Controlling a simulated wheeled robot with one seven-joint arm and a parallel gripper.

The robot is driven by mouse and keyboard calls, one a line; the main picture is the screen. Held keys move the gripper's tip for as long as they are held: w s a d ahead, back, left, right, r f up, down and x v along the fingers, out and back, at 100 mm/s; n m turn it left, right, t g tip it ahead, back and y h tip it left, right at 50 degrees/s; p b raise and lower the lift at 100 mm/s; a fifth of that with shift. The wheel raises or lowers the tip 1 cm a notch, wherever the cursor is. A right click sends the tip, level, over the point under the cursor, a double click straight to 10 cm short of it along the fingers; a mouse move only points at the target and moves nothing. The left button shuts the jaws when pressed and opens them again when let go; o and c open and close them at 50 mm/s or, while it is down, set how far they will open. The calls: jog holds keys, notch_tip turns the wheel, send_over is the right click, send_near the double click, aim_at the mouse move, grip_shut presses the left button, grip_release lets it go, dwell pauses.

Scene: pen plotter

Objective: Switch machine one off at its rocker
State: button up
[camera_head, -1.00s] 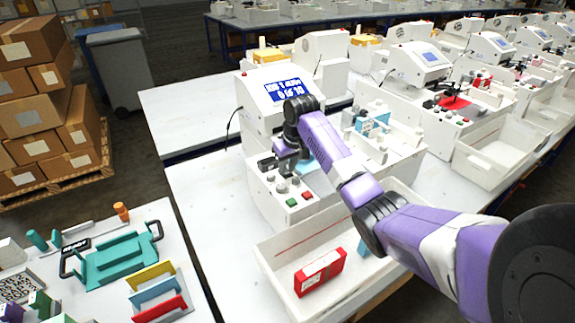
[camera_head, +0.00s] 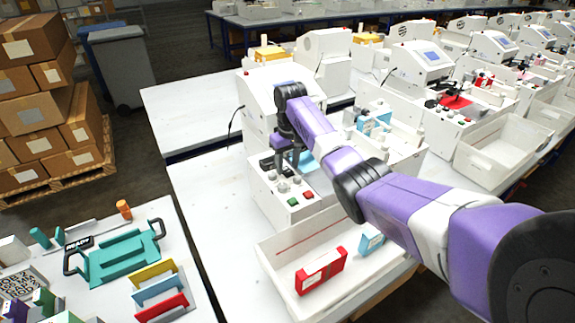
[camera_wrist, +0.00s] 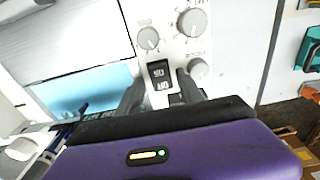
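Machine one (camera_head: 262,90) is the white machine nearest me, and its display panel, partly behind my arm, shows no blue lit screen. Its black rocker (camera_wrist: 160,75) sits on the white control panel (camera_wrist: 172,50) in the wrist view, with pale marks on it that I cannot read surely. My gripper (camera_head: 284,168) points down over this panel in the head view. In the wrist view its two dark fingers (camera_wrist: 160,94) are apart, one on either side of the rocker's near end, with nothing held between them. I cannot tell whether a finger touches the rocker.
Grey knobs (camera_wrist: 192,22) stand close by the rocker. Green and red buttons (camera_head: 300,198) are on the machine's front. A white bin (camera_head: 282,265) holding a red box (camera_head: 321,271) stands before it. A teal fixture (camera_head: 118,250) lies on the left table.

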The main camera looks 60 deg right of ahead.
aim_at(288, 171)
jog(key=shift+r, duration=0.1)
notch_tip(288, 171, up, 8)
jog(key=b, duration=0.1)
jog(key=shift+s+a+f+b, duration=0.15)
jog(key=shift+s+f+b, duration=0.05)
jog(key=shift+b, duration=0.15)
dwell(0.7)
